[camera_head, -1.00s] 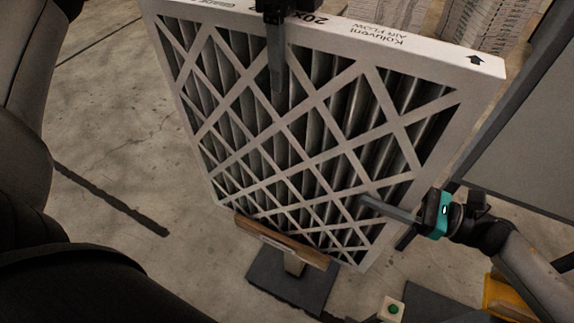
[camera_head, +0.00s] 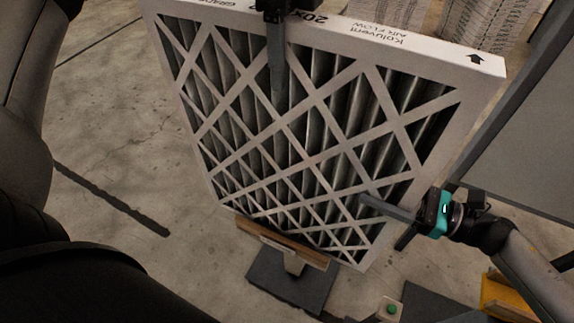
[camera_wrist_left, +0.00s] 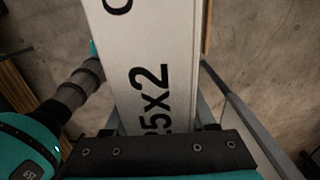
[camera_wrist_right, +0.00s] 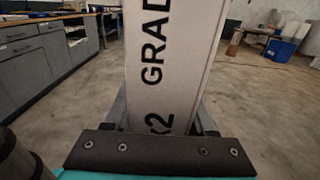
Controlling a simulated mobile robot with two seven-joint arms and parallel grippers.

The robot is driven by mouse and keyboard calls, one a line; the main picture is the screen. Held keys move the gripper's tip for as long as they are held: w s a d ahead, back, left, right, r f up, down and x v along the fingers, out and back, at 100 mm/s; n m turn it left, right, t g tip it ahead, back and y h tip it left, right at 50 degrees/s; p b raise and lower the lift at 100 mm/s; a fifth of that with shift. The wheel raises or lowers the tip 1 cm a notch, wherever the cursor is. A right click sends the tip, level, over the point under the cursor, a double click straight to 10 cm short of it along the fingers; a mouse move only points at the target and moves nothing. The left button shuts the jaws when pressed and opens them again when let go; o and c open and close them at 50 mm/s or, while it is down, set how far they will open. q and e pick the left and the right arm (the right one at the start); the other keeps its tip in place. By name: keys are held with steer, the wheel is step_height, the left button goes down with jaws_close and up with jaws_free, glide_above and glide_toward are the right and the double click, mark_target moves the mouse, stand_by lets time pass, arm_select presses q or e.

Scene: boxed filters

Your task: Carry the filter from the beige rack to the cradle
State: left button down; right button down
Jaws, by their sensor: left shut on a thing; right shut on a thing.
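The filter (camera_head: 300,130) is a large white-framed panel with a lattice over dark pleats, tilted in the head view. My left gripper (camera_head: 277,60) is shut on its top edge, one finger down the front face. My right gripper (camera_head: 385,220) is shut on its right edge, low down. The wrist views show the white frame between the fingers of my left gripper (camera_wrist_left: 160,115) and right gripper (camera_wrist_right: 162,115). A wooden-faced stand (camera_head: 283,243), possibly the cradle, shows at the filter's lower edge. I cannot tell whether they touch. No beige rack is identifiable.
The stand's dark base (camera_head: 290,285) lies on the concrete floor. A small box with a green button (camera_head: 391,309) and a yellow object (camera_head: 507,298) are at the lower right. A grey panel (camera_head: 525,135) stands at the right. Floor to the left is mostly open.

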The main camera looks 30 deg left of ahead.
mark_target(387, 175)
steer(key=shift+r+p, duration=2.4)
steer(key=shift+r, duration=0.2)
